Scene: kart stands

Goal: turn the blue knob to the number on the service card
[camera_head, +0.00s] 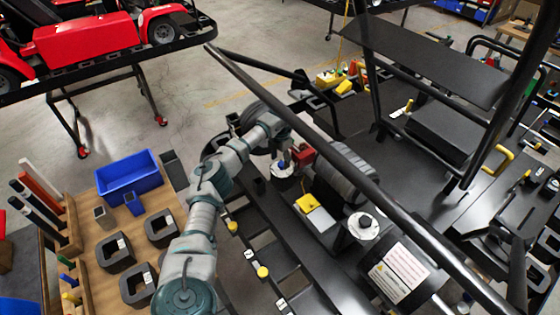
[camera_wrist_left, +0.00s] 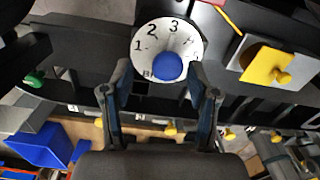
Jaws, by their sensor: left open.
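The blue knob (camera_wrist_left: 168,67) sits at the lower part of a round white dial (camera_wrist_left: 150,40) in the left wrist view. The dial shows 1, 2 and 3; lettering below is partly hidden by the knob. My left gripper (camera_wrist_left: 160,72) is open, with one finger on each side of the knob and visible gaps to it. In the head view the dial (camera_head: 284,171) with the blue knob (camera_head: 283,163) lies below the end of my left arm. I cannot pick out the service card for certain. My right gripper is not in view.
A second white dial with a black knob (camera_head: 364,224) and a yellow-handled part (camera_head: 305,203) are nearby. A sign with small print (camera_head: 398,272) is at the lower right. A black bar (camera_head: 330,150) crosses diagonally. A blue bin (camera_head: 130,177) stands on the wooden bench.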

